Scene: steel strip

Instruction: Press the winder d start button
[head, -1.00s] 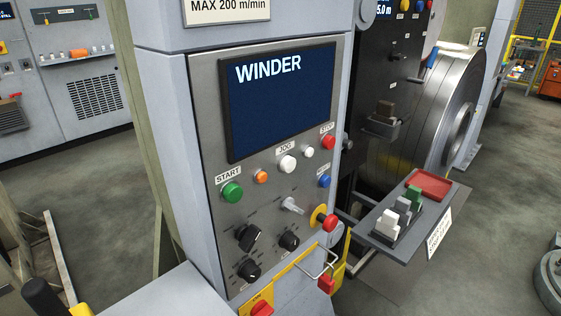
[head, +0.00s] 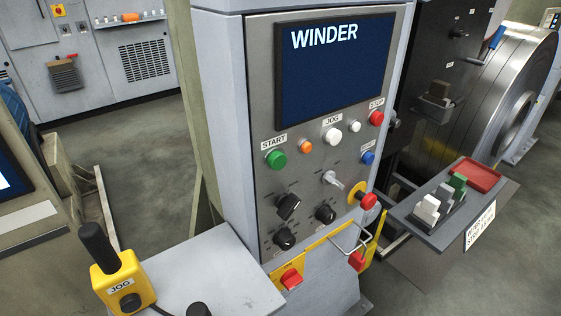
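The winder panel (head: 262,95) is a grey upright console with a dark screen (head: 335,75) reading "WINDER"; no letter D shows on it. The green start button (head: 277,159) is at the panel's left, under a "START" label (head: 274,143). Nothing covers it. Neither of my grippers is in the head view.
Near the start button are an orange button (head: 306,146), a white jog button (head: 332,136), a red stop button (head: 376,118) and black knobs. A yellow jog pendant (head: 124,285) stands by a grey ledge (head: 215,270) at lower left. A tray shelf (head: 425,228) juts out at right.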

